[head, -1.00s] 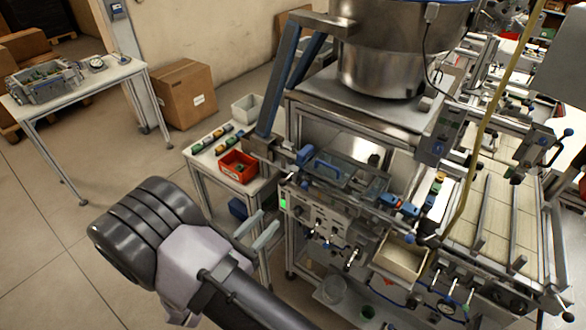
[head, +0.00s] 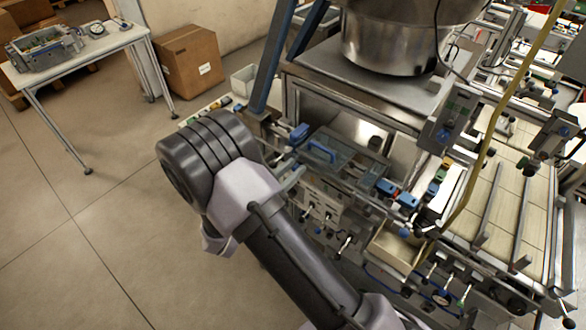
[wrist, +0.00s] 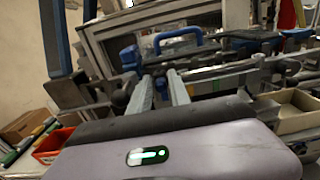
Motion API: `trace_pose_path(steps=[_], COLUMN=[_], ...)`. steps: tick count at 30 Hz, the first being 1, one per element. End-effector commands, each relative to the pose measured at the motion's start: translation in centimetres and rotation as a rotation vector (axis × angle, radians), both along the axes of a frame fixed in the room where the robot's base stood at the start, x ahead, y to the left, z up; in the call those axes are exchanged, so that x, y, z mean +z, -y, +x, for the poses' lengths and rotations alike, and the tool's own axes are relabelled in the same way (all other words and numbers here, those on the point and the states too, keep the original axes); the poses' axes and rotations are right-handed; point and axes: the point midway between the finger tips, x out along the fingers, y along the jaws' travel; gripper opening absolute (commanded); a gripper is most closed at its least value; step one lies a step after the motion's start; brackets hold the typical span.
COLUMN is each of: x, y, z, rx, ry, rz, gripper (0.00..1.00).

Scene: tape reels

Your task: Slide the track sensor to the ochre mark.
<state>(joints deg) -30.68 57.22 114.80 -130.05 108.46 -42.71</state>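A blue block (head: 299,132) sits at the left end of the machine's rail, beside a clear cover with a blue handle (head: 322,152). More blue blocks (head: 386,187) sit farther right along the rail. I cannot tell which block is the track sensor.
A steel bowl (head: 392,40) stands on the machine above the rail. A blue slanted post (head: 273,55) rises at its left. An open cream bin (head: 397,247) hangs at the front right. A red bin (wrist: 52,146) lies left of my gripper.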

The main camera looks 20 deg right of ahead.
Motion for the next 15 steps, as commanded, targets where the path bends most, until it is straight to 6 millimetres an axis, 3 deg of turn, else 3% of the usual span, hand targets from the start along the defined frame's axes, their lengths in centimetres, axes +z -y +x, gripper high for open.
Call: trace_pose_path(steps=[1,3,15], x=[0.00,0.00,0.00], y=[0.00,0.00,-0.01], z=[0.00,0.00,-0.01], rx=[0.000,0.000,0.000], ry=[0.000,0.000,0.000], rz=[0.000,0.000,0.000], gripper=[0.11,0.00,0.00])
